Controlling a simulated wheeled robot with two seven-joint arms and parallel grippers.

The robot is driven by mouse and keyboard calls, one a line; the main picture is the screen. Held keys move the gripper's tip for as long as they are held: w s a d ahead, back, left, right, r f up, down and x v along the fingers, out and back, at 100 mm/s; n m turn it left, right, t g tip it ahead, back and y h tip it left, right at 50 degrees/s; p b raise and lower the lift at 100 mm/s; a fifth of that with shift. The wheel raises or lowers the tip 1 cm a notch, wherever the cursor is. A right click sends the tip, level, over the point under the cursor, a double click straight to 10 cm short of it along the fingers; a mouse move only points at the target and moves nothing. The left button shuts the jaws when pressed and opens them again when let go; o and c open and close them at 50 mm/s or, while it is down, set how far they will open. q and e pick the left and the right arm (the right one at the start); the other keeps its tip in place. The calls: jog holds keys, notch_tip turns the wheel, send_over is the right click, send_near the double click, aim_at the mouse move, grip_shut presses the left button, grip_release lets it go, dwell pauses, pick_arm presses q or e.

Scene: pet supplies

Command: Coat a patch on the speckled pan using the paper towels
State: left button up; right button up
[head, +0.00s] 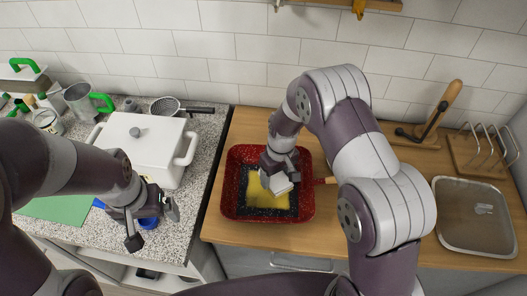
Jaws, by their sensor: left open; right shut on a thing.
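The red speckled pan (233,209) sits on the wooden counter in the middle of the head view. Inside it is a dark square area with a yellow patch (262,201) in its middle. My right gripper (279,176) reaches down over the pan and is shut on a white piece, which looks like the paper towels (280,187). The white piece is over the yellow patch; whether it touches the surface is unclear. My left gripper (153,222) is open, to the left of the pan in front of the white pot. A blue item is partly hidden behind it.
A white lidded pot (145,150) stands on the speckled stone counter (200,180). A metal mug (80,103), sieve (165,106) and green mat (55,209) are at left. The pan's handle points right, partly behind my arm.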

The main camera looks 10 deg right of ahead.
aim_at(276, 179)
jog(key=r+p, duration=0.1)
jog(key=r, duration=0.1)
jog(key=r+p, duration=0.1)
jog(key=r, duration=0.1)
jog(key=shift+s+r+p, duration=0.1)
jog(key=shift+s+p, duration=0.25)
jog(key=shift+r, duration=0.35)
jog(key=shift+w+r+p, duration=0.2)
jog(key=shift+r+p, duration=0.3)
jog(key=shift+p, duration=0.05)
jog(key=shift+w+r+p, duration=0.15)
jog(key=shift+r+p, duration=0.3)
jog(key=shift+p, duration=0.1)
jog(key=shift+s+r, duration=0.1)
jog(key=shift+r, duration=0.3)
jog(key=shift+s+r+p, duration=0.15)
jog(key=shift+r+p, duration=0.15)
jog(key=shift+p, duration=0.1)
pick_arm(q)
notch_tip(276, 179, up, 6)
jog(key=s, duration=0.1)
jog(key=shift+s+d, duration=0.25)
jog(key=shift+w+f, duration=0.15)
jog(key=shift+w, duration=0.05)
pick_arm(e)
jog(key=shift+f, duration=0.1)
pick_arm(q)
jog(key=shift+s, duration=0.1)
